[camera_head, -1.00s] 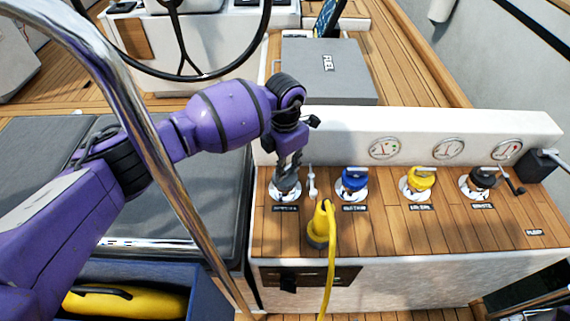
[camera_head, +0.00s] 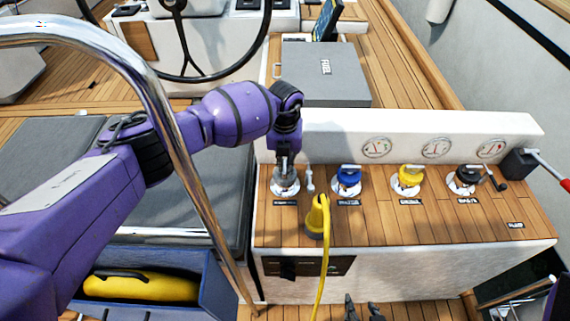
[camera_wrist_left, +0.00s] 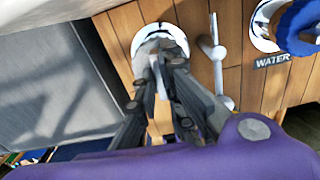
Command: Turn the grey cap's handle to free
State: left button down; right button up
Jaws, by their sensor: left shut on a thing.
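The grey cap (camera_head: 285,183) sits in a round white deck plate at the left end of the wooden console top. My left gripper (camera_head: 284,168) comes down on it from above and is shut on its handle. In the left wrist view the fingers (camera_wrist_left: 162,66) close over the pale handle above the white plate (camera_wrist_left: 160,38). The fingers hide most of the cap and handle, so I cannot tell the handle's exact angle. My right gripper (camera_head: 362,308) shows at the bottom edge in front of the console, its dark fingers apart and empty.
Right of the grey cap are a small upright metal fitting (camera_head: 310,181), a blue cap (camera_head: 347,178), a yellow cap (camera_head: 410,177) and a black cap (camera_head: 466,177). A yellow plug (camera_head: 317,217) with cable stands in front. A chrome rail (camera_head: 182,165) crosses before my left arm.

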aim_at(285, 166)
pick_arm(q)
jog(key=shift+n, duration=0.5)
pick_arm(e)
jog(key=shift+w+a+r, duration=0.15)
jog(key=shift+w+r, duration=0.05)
jog(key=shift+w, duration=0.1)
pick_arm(q)
jog(key=c, duration=1.8)
grip_release()
jog(key=shift+c, duration=0.2)
jog(key=shift+r, duration=0.2)
notch_tip(285, 166, up, 12)
jog(key=shift+f, duration=0.15)
pick_arm(e)
jog(key=shift+r, duration=0.1)
